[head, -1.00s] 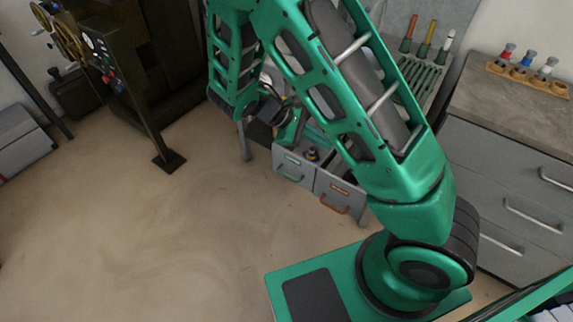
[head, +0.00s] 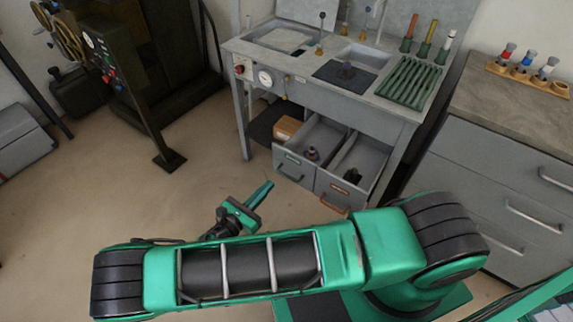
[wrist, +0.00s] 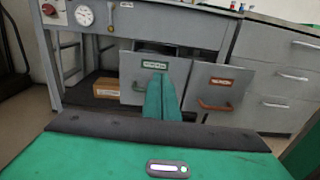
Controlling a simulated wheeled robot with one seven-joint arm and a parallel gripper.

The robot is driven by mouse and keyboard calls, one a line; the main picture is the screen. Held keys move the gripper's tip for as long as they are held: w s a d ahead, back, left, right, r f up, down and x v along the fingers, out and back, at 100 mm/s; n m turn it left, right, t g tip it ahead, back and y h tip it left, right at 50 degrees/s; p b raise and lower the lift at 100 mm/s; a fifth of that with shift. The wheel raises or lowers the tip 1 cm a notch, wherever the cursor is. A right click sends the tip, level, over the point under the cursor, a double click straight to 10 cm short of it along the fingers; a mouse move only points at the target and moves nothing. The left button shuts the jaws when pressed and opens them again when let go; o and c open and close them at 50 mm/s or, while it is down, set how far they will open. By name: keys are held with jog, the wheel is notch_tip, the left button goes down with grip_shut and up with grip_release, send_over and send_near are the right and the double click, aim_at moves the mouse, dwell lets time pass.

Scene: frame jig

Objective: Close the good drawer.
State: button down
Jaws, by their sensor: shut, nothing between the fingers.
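Two grey drawers hang side by side under the workbench, both pulled out. The left drawer (head: 293,168) has a green label and green handle, and a small dark and orange part (head: 312,153) lies in it. The right drawer (head: 333,190) has an orange label and handle, with a dark part (head: 353,175) inside. The label words are too small to read. My gripper (head: 265,187) is shut and empty, in front of the left drawer and apart from it in the head view.
The workbench (head: 310,95) stands behind the drawers, with a cardboard box (head: 287,128) on its lower shelf. A grey cabinet (head: 500,170) is at the right. The floor left of my gripper is clear.

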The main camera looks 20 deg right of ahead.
aim_at(295, 157)
jog(key=x, duration=1.3)
jog(key=shift+w+d, duration=0.2)
jog(key=shift+w, duration=0.2)
